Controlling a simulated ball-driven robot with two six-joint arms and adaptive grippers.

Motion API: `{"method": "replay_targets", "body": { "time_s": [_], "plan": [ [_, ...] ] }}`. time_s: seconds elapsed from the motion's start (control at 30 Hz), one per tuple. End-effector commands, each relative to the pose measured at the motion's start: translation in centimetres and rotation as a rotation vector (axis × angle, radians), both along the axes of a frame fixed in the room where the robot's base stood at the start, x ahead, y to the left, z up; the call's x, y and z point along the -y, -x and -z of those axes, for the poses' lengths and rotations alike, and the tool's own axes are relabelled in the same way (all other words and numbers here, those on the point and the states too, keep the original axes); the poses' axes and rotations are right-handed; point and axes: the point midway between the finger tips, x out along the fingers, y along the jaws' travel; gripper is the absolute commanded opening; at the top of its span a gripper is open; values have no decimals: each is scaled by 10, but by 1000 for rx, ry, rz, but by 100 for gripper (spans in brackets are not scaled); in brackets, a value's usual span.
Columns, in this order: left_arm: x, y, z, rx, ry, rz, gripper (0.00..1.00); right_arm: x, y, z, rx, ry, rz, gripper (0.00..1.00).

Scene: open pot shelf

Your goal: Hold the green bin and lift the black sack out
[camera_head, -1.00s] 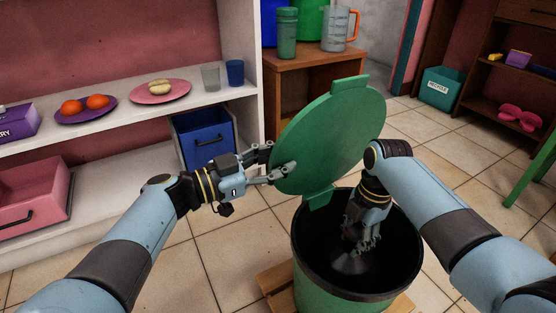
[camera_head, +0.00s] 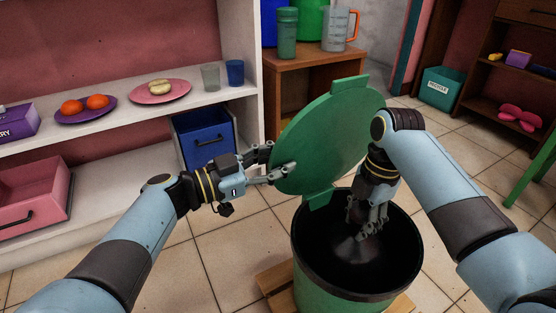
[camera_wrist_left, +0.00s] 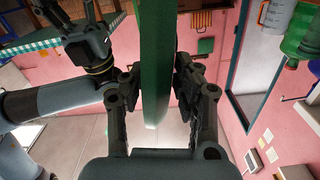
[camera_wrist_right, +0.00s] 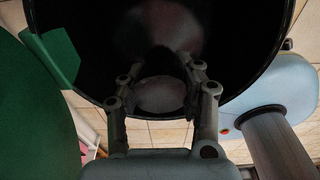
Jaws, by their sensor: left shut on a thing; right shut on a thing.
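In the right wrist view, a greyish part of the sack (camera_wrist_right: 160,95) shows between the fingers.
The bin stands on a wooden base (camera_head: 272,280) on the tiled floor. A white shelf (camera_head: 130,107) with plates and cups is at the left. A wooden cabinet (camera_head: 310,62) with a jug and containers stands behind the lid. Tiled floor is free right of the bin.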

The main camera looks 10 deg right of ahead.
Motion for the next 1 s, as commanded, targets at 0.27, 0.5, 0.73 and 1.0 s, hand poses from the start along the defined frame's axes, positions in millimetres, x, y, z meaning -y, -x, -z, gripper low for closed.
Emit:
{"method": "replay_targets", "body": {
  "time_s": [0.27, 0.5, 0.73, 1.0],
  "plan": [
    [0, 1, 2, -3, -4, 0, 0, 0, -2, -23, 5, -1, 1, 0],
    [0, 1, 2, -4, -4, 0, 0, 0, -2, -38, 6, -1, 1, 0],
    [0, 1, 2, -4, -4, 0, 0, 0, -1, -42, 4, 0, 0, 0],
    [0, 1, 2, -2, -4, 0, 48, 0, -1, -42, 4, 0, 0, 0]
  ]
}}
